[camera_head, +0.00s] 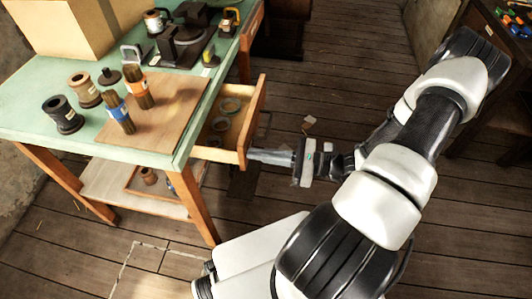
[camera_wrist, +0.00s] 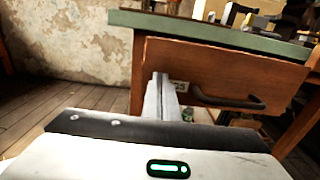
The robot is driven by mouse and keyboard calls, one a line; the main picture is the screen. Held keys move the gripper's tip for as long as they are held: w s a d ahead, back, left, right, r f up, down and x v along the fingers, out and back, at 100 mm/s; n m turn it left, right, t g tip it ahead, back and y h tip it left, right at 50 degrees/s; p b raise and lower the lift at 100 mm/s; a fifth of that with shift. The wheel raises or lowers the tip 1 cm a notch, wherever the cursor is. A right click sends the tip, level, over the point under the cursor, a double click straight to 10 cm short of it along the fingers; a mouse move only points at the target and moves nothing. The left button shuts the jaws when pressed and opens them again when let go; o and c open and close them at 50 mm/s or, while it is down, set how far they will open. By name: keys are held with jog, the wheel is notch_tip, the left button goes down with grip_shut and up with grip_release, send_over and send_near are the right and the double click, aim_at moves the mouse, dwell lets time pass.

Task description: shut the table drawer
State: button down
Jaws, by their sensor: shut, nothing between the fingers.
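The wooden table drawer (camera_head: 252,125) stands pulled out from the right side of the green-topped table (camera_head: 60,87), with several round rolls inside. In the wrist view its brown front (camera_wrist: 215,68) faces me, with a dark curved handle (camera_wrist: 228,101) low on it. My gripper (camera_head: 254,155) is shut and empty, its fingers pointing at the drawer front near its near end. In the wrist view the fingertips (camera_wrist: 159,78) overlap the front left of the handle. I cannot tell whether they touch it.
Spools, two brushes (camera_head: 138,90), a dark press (camera_head: 185,42) and a cardboard box (camera_head: 62,25) stand on the tabletop. A lower shelf (camera_head: 115,190) holds a tray. The plank floor (camera_head: 330,85) right of the drawer is mostly clear. Another table stands at the far right.

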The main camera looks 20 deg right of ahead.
jog(key=p+x, duration=0.1)
jog(key=x, duration=1.5)
jog(key=shift+w+a+p, duration=0.2)
jog(key=shift+a+p, duration=0.1)
jog(key=shift+p, duration=0.1)
jog(key=shift+w+a+r, duration=0.15)
jog(key=shift+d, duration=0.25)
jog(key=p+v, duration=0.1)
jog(key=v, duration=1.3)
jog(key=shift+p, duration=0.35)
